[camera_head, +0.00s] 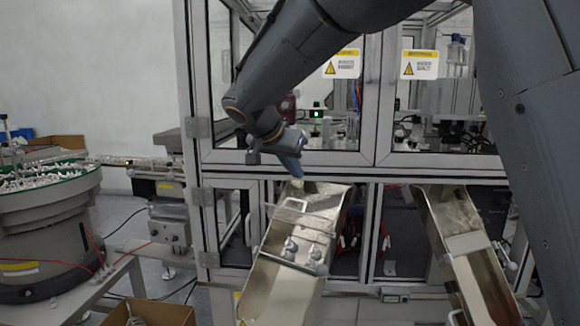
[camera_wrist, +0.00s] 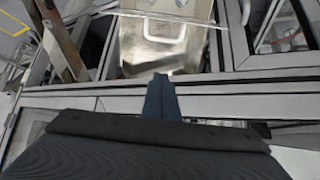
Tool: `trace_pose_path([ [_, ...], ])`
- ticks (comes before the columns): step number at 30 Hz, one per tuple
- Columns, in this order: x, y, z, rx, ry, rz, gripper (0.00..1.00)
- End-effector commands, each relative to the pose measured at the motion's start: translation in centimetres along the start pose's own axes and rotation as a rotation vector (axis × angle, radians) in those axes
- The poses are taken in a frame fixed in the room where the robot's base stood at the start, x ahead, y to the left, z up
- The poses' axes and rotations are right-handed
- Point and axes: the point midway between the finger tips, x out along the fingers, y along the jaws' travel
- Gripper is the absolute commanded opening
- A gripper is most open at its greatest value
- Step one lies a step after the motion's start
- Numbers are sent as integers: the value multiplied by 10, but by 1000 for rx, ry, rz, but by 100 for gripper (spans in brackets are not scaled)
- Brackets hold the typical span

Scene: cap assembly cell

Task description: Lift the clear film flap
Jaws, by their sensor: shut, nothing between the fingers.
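The clear film flap (camera_head: 303,219) lies across the upper part of the left metal chute (camera_head: 278,290), with a light handle-like loop (camera_head: 293,203) near its upper edge. In the wrist view the thin flap edge (camera_wrist: 200,21) runs across the chute at the top of the picture, and the loop (camera_wrist: 165,40) shows beneath it. My gripper (camera_head: 297,176) is just above the top end of this chute. Its blue fingers (camera_wrist: 160,80) are shut together and empty, pointing at the chute mouth, apart from the flap. Most of the flap is outside the wrist view.
A glazed machine frame (camera_head: 280,158) stands close behind and around the chute top. A second metal chute (camera_head: 467,243) is at the right. A round feeder bowl (camera_head: 45,215) stands at the left, and an open cardboard box (camera_head: 150,313) is at the lower left.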

Motion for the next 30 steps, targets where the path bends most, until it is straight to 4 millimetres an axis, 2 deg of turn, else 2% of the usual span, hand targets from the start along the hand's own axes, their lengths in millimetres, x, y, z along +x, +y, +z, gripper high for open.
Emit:
trace_pose_path([
  [1,11,2,0,0,-3,4,0],
  [9,62,0,1,-3,-4,1,0],
  [12,50,-1,19,-7,-3,-3,0],
  [18,45,-1,37,-5,-3,-3,0],
  [30,44,-2,40,-4,-2,-3,0],
])
